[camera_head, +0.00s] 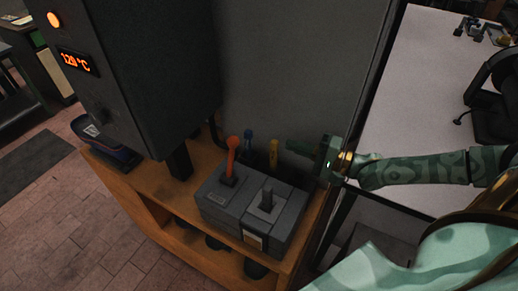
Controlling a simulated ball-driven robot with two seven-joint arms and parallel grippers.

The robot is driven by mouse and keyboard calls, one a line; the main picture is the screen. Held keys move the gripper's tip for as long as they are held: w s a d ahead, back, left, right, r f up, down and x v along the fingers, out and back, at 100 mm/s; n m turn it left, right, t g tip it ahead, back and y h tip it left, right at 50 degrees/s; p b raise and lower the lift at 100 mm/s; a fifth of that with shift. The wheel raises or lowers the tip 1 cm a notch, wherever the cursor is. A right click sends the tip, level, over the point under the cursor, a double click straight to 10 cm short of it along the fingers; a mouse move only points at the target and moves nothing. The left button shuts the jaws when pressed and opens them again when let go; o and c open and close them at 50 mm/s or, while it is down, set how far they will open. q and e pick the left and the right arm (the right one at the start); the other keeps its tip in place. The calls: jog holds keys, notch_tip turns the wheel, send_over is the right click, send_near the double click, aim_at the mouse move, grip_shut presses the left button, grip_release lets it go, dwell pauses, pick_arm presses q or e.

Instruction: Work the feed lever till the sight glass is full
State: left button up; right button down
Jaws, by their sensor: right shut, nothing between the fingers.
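A grey box (225,205) sits on the wooden bench. A lever with an orange handle (232,150) stands up from its left part. A short dark grey lever (267,196) stands on a lighter plate on its right part. I cannot tell from markings which is the feed lever. A small pale panel (255,240) is on the box's front; I cannot make out a sight glass or its level. My right gripper (292,148) is shut and empty, behind and right of the box, apart from both levers. My left gripper is out of view.
Blue (248,146) and yellow (274,153) upright handles stand behind the box, the yellow one near my right fingertips. A dark machine (150,70) with a lit temperature display (78,62) stands left. The wooden bench (150,185) has bare room at left.

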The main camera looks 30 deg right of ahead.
aim_at(232, 158)
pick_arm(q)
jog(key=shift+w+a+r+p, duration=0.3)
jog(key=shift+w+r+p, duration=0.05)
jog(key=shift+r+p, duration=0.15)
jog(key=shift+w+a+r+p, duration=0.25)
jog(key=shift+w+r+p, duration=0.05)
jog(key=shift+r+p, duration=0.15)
pick_arm(e)
jog(key=w+a+m, duration=0.1)
jog(key=w+a, duration=0.6)
jog(key=a, duration=0.2)
jog(key=shift+a+r, duration=0.25)
jog(key=shift+r, duration=0.2)
